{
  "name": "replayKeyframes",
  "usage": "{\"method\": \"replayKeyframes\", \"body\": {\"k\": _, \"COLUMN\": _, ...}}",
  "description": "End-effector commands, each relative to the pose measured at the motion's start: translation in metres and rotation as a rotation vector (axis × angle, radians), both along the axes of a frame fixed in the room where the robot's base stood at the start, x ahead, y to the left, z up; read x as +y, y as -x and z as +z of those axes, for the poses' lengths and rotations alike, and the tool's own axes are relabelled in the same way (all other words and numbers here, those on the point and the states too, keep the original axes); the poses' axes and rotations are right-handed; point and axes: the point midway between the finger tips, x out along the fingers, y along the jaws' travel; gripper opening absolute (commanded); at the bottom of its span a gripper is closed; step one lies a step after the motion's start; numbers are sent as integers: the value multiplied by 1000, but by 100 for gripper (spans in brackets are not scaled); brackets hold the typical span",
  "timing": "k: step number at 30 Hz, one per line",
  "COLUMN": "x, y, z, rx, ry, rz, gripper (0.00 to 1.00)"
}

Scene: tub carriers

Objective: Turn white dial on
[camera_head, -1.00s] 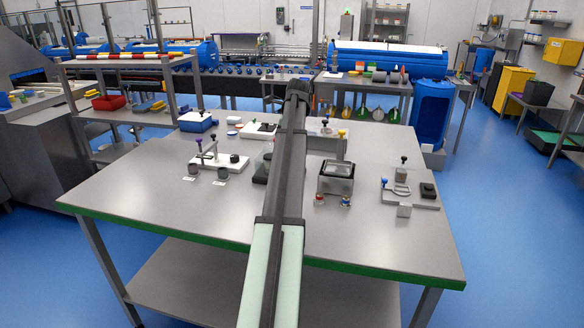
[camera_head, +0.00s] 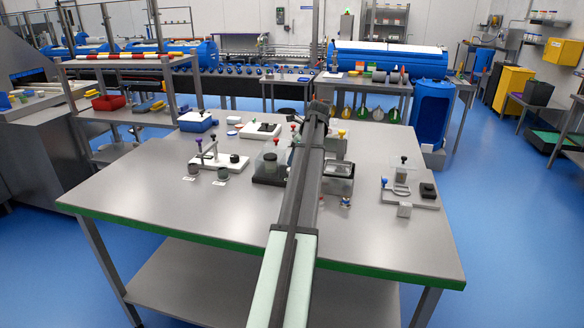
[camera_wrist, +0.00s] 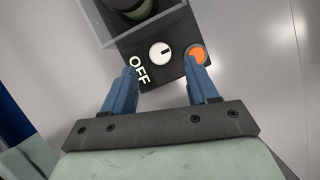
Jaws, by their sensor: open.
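In the wrist view a round white dial (camera_wrist: 160,54) with a dark pointer mark sits on a black panel (camera_wrist: 133,46). The mark points right and slightly up in the picture, and white letters "OFF" (camera_wrist: 139,69) are at the dial's lower left. My gripper (camera_wrist: 162,70) is open, its two blue fingers apart with the dial lying ahead between their tips. Nothing is between the fingers, and contact with the panel cannot be told. In the head view my arm hides the gripper, and I cannot make out the dial.
An orange round button (camera_wrist: 197,55) is on the panel close to the right finger. A clear-walled box (camera_wrist: 98,22) adjoins the panel. In the head view a dark-based device with a clear cover (camera_head: 268,179) stands left of my arm. The table's front (camera_head: 180,220) is clear.

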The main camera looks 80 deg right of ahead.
Motion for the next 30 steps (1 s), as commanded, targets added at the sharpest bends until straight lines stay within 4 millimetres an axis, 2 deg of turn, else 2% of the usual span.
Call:
{"method": "replayKeyframes", "body": {"k": 3, "x": -2, "y": -7, "z": -19, "rx": 1, "ry": -1, "rz": 0, "gripper": 58}}
{"method": "replayKeyframes", "body": {"k": 9, "x": -4, "y": -16, "z": -39, "rx": 0, "ry": 0, "rz": 1, "gripper": 58}}
{"method": "replayKeyframes", "body": {"k": 15, "x": -5, "y": -20, "z": -48, "rx": 0, "ry": 1, "rz": 1, "gripper": 58}}
{"method": "replayKeyframes", "body": {"k": 23, "x": -5, "y": -20, "z": -49, "rx": 0, "ry": 1, "rz": 1, "gripper": 58}}
{"method": "replayKeyframes", "body": {"k": 30, "x": -5, "y": -20, "z": -48, "rx": 0, "ry": 1, "rz": 1, "gripper": 38}}
